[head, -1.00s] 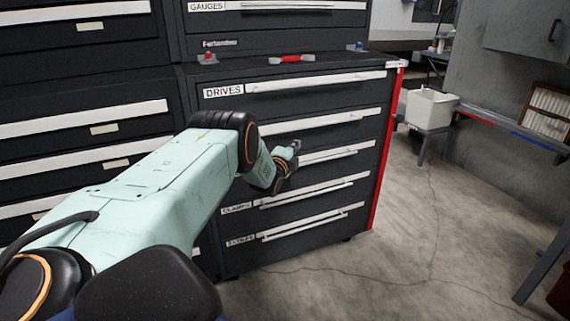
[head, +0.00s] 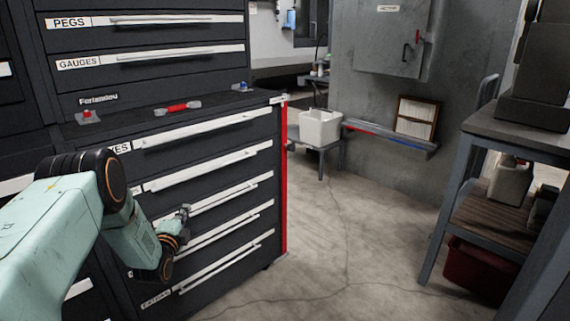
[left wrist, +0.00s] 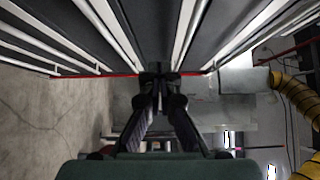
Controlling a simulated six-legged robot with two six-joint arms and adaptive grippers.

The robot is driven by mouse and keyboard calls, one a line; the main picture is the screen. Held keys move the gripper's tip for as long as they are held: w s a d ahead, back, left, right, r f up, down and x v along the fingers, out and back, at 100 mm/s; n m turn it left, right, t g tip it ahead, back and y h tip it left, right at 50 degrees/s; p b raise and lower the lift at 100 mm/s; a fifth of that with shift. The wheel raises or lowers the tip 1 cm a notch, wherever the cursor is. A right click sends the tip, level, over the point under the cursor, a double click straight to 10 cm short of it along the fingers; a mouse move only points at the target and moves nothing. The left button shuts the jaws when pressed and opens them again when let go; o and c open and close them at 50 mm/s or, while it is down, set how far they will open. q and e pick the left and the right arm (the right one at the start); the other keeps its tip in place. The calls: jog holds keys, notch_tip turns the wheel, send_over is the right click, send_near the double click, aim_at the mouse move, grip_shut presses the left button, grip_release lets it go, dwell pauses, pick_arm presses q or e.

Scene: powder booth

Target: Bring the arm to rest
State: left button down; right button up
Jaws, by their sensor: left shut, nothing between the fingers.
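My left arm comes in from the left in the head view, pale green with black joints. Its gripper (head: 183,213) is in front of the dark drawer cabinet (head: 282,180), near the middle drawers' white handles. I cannot tell from the head view whether it touches them. In the left wrist view the gripper (left wrist: 160,78) has its two black fingers drawn together at the tips with nothing between them. Drawer fronts with white handles run along the top of that view. My right gripper is in neither view.
A red-handled tool (head: 178,107) lies on the cabinet top. A white bin (head: 320,127) stands on a small stand behind the cabinet. A grey bench (head: 500,132) with a shelf is at the right. The concrete floor (head: 345,230) between is clear. A yellow hose (left wrist: 292,100) shows in the wrist view.

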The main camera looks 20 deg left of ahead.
pick_arm(q)
jog(key=s+d+f+n+g+h, duration=0.5)
jog(key=s+d+f+n+g, duration=0.6)
jog(key=s+d+f, duration=0.85)
jog(key=s+d+r+n+g+h, duration=0.1)
jog(key=s+d+r+g, duration=0.1)
jog(key=s+d, duration=0.5)
jog(key=s+d+r+n+g, duration=0.2)
jog(key=s+d, duration=0.5)
jog(key=s, duration=0.9)
jog(key=shift+d+r+g+h, duration=0.2)
jog(key=shift+d+g+h, duration=0.2)
jog(key=shift+g, duration=0.4)
